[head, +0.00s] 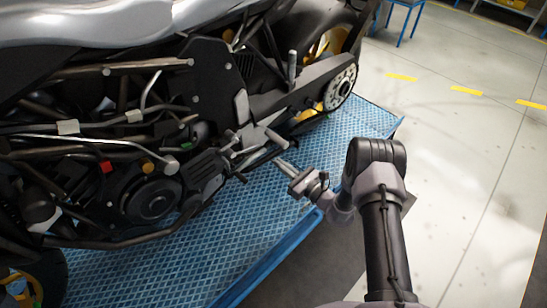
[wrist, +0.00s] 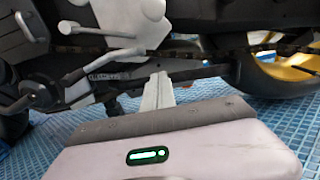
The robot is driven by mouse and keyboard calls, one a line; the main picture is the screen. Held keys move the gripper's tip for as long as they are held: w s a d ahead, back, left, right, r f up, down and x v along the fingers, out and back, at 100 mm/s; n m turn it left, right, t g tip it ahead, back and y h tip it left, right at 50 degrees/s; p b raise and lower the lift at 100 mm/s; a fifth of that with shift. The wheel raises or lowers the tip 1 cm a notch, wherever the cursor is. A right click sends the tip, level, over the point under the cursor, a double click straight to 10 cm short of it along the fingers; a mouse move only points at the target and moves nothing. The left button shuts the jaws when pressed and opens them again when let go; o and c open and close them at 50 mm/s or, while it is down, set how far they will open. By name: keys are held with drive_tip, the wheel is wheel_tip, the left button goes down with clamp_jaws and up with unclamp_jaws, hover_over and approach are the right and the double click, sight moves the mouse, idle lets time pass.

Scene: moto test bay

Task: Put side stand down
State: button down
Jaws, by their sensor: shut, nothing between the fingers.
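The motorcycle (head: 150,195) stands on a blue ribbed platform. What looks like its side stand is a slim dark bar (wrist: 200,72), running roughly level along the lower frame in the wrist view, so it appears folded up. In the head view I cannot clearly separate it from the pedals and levers around it. My gripper (head: 282,163) is low beside the bike, pointing at its lower side. Its fingers (wrist: 159,82) are shut and empty. In the wrist view they overlap the dark bar; I cannot tell whether they touch it.
The blue platform (head: 230,265) has a raised edge close under my arm. A footrest (wrist: 95,28) and a lever (wrist: 88,64) stick out above and left of my fingers. The rear wheel (head: 341,88) is beyond. The grey floor (head: 480,170) at right is clear.

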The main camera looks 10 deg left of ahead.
idle(0.5)
drive_tip(key=shift+w+a+f+b, duration=0.1)
drive_tip(key=shift+w+f+b, duration=0.2)
drive_tip(key=shift+f+b, duration=0.45)
drive_tip(key=shift+w+f+b, duration=0.3)
drive_tip(key=shift+f+b, duration=0.25)
drive_tip(key=shift+b, duration=0.25)
drive_tip(key=shift+f, duration=0.1)
drive_tip(key=shift+w+a+f+b, duration=0.15)
drive_tip(key=shift+w+f+b, duration=0.05)
drive_tip(key=shift+f+b, duration=0.5)
drive_tip(key=shift+w+a+f+b, duration=0.15)
drive_tip(key=shift+f+b, duration=0.4)
drive_tip(key=shift+b, duration=0.2)
